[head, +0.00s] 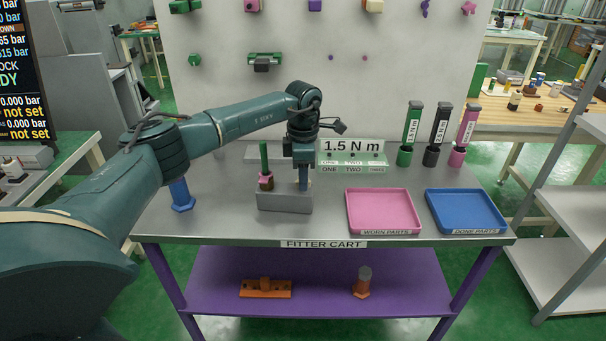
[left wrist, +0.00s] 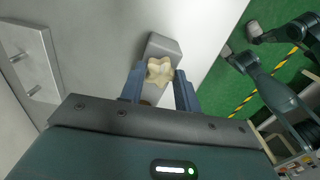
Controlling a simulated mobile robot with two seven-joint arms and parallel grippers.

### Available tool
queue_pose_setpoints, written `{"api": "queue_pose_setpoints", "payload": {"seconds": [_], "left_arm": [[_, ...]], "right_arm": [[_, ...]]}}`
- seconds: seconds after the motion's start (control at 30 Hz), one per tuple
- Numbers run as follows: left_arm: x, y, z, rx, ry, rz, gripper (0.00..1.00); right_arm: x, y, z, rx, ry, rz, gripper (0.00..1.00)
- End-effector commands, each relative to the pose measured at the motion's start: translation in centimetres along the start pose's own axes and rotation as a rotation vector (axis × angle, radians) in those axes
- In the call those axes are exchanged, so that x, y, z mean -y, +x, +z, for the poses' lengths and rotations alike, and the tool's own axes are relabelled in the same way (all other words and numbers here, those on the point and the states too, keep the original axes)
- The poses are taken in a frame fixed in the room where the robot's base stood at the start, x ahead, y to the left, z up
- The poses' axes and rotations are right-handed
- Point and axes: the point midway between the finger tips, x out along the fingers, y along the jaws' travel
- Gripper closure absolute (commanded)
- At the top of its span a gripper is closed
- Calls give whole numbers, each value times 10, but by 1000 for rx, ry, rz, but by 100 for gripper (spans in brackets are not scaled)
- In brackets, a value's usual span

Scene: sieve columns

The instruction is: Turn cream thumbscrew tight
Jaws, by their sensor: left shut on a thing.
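My left gripper (head: 303,182) points straight down over the right part of the grey block (head: 284,202) on the cart. In the left wrist view the cream thumbscrew (left wrist: 160,70), lobed like a star, sits between the two fingers, and my left gripper (left wrist: 159,88) is shut on it. The grey block (left wrist: 165,46) shows just beyond it. In the head view the fingers mostly hide the thumbscrew. My right gripper cannot be made out.
A sign (head: 353,147) reading 1.5 N m stands behind the block. A pink tray (head: 384,232) and a blue tray (head: 466,230) lie to the right. Green, black and pink upright tools (head: 437,135) stand behind them. A blue post (head: 181,196) stands to the left.

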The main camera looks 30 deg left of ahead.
Motion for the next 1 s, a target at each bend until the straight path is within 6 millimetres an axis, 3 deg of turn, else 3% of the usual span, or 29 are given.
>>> {"api": "queue_pose_setpoints", "payload": {"seconds": [0.53,0.57,0.6,0.83,1.0], "left_arm": [[0,0,0,1,0,1,90],[0,-1,0,1,0,1,67],[0,-1,0,1,0,1,64],[0,0,0,0,0,0,45],[0,0,0,0,0,0,45]], "right_arm": [[0,0,1,3,0,1,29],[0,0,2,3,0,1,29],[0,0,2,4,0,1,29],[0,0,2,4,1,0,29],[0,0,2,4,1,0,29]]}}
